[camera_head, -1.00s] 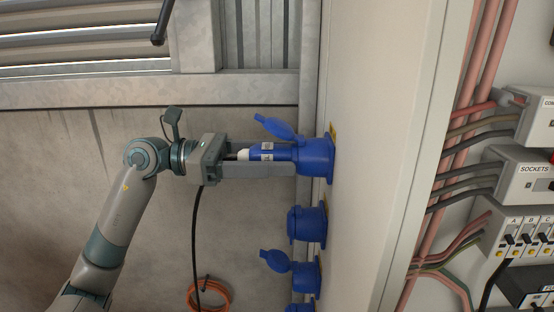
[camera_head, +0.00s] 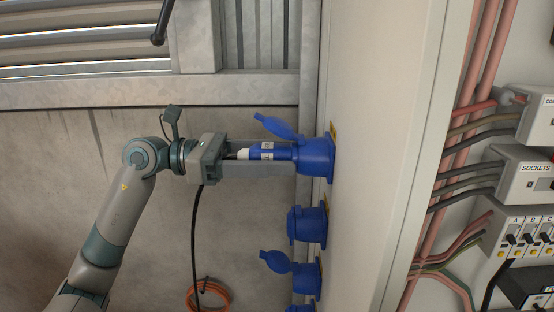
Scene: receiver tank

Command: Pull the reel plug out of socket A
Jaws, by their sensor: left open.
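The blue reel plug (camera_head: 270,152) with its white rear end sits in the top blue socket (camera_head: 316,157) on the cabinet's side, its lid flipped up. No letter is readable on the socket itself. My left gripper (camera_head: 291,157) has its two fingers along the plug, one above and one below, with the tips close to the socket. It is open around the plug. Whether a finger touches the plug is hard to tell. A black cable (camera_head: 195,240) hangs down from behind the gripper. My right gripper is not in view.
More blue sockets (camera_head: 306,224) sit below on the same cabinet wall (camera_head: 372,150). An orange cable coil (camera_head: 210,295) hangs at the bottom. The open cabinet at right holds pink pipes, a box marked SOCKETS (camera_head: 529,176) and breakers (camera_head: 525,240).

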